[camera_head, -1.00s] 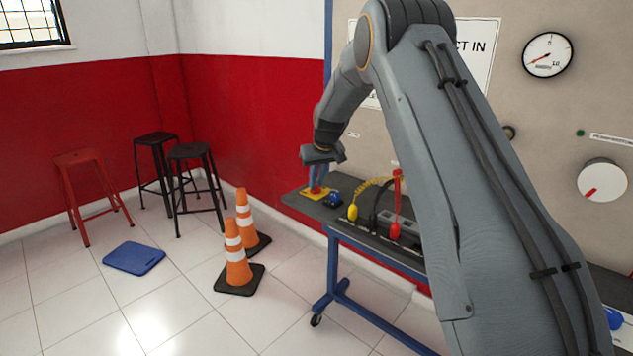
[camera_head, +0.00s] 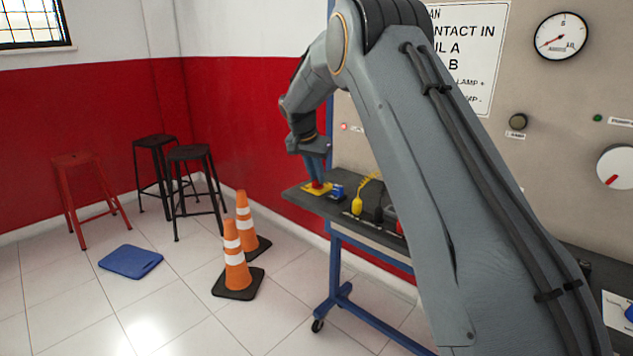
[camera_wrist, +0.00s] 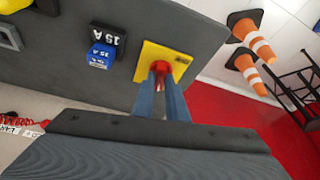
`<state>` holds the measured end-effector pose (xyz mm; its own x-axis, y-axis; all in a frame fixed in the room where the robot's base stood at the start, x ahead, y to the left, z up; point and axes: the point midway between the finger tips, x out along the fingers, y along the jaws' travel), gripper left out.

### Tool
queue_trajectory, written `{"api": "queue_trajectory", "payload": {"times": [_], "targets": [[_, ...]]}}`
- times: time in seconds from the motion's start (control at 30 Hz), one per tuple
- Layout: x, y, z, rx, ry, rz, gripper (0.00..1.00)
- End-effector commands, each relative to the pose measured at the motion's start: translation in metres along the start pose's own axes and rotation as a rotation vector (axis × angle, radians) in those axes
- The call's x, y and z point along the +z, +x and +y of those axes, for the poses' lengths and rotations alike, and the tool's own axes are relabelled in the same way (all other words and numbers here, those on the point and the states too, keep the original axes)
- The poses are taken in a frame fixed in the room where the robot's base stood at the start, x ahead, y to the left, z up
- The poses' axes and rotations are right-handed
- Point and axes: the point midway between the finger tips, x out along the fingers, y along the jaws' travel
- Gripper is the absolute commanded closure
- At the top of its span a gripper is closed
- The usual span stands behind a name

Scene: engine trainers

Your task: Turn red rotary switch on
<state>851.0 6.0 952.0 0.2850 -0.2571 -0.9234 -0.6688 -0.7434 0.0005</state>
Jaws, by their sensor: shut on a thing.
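The red rotary switch (camera_head: 318,187) sits on a yellow plate (camera_head: 308,190) at the left end of the dark bench. In the wrist view the red switch (camera_wrist: 161,67) shows at the tips of my blue fingers, on its yellow plate (camera_wrist: 172,53). My gripper (camera_head: 317,178) points down at the switch and is shut on it; it also shows in the wrist view (camera_wrist: 161,78). The fingers hide part of the switch, so I cannot tell its exact turn.
A blue block (camera_head: 337,192) stands close right of the plate; a yellow plug (camera_head: 357,205) is farther right. My arm covers much of the bench. A small red lamp (camera_head: 344,127) looks lit on the panel. Cones (camera_head: 237,270) and stools (camera_head: 188,165) stand left on the floor.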

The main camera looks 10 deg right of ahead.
Motion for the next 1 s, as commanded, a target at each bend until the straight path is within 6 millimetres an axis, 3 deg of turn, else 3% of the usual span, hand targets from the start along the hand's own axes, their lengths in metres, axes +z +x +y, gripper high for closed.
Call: {"api": "queue_trajectory", "payload": {"times": [0.4,0.97,1.0], "targets": [[0.001,0.0008,-0.002,0.075,0.181,-0.002,1.0],[0.0009,0.0,-0.002,0.086,0.209,-0.003,1.0],[0.001,0.0,-0.002,0.086,0.209,-0.003,0.84]]}}
